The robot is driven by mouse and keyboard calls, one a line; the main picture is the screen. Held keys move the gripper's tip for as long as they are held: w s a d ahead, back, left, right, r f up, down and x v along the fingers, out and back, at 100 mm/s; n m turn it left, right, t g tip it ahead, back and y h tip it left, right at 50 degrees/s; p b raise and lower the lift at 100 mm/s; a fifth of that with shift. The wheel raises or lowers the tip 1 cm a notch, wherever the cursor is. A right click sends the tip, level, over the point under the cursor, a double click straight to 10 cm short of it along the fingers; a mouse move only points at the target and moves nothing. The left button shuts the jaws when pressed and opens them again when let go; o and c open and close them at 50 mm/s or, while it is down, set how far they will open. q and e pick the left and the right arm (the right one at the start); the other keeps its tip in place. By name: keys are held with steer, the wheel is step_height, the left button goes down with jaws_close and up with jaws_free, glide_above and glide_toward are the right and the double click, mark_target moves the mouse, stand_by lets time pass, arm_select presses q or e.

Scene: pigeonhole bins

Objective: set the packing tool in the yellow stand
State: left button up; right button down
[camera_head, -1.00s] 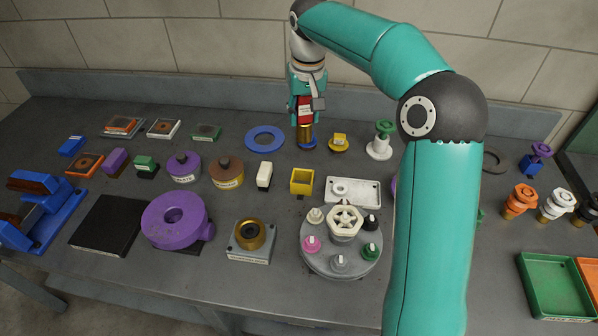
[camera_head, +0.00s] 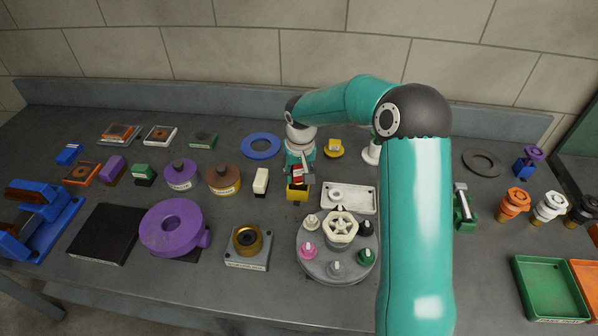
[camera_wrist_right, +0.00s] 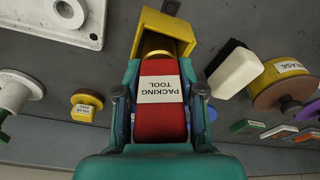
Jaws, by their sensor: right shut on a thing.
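The packing tool (camera_wrist_right: 160,115) has a red body with a white label reading "PACKING TOOL" and a brass section at its far end. My right gripper (camera_head: 299,172) is shut on its red body, with one finger on each side in the right wrist view (camera_wrist_right: 160,100). The yellow stand (camera_head: 297,195) is an open box directly under the gripper. In the right wrist view the stand (camera_wrist_right: 178,28) lies just beyond the tool, whose brass end is at its opening. How deep that end sits is hidden. My left gripper is not in view.
A white block (camera_head: 261,181) stands close left of the stand, and a white tray (camera_head: 362,199) close right. A round grey carousel with a white handwheel (camera_head: 341,226) is in front. A brown-topped spool (camera_head: 224,178) and a yellow-based piece (camera_head: 334,149) are nearby.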

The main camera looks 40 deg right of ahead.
mark_target(300, 183)
steer(key=shift+f, duration=0.2)
steer(key=c, duration=0.7)
jaws_free()
step_height(300, 183, up, 12)
steer(key=s+b, duration=0.1)
steer(key=shift+s+a, duration=0.25)
steer(key=shift+a, duration=0.2)
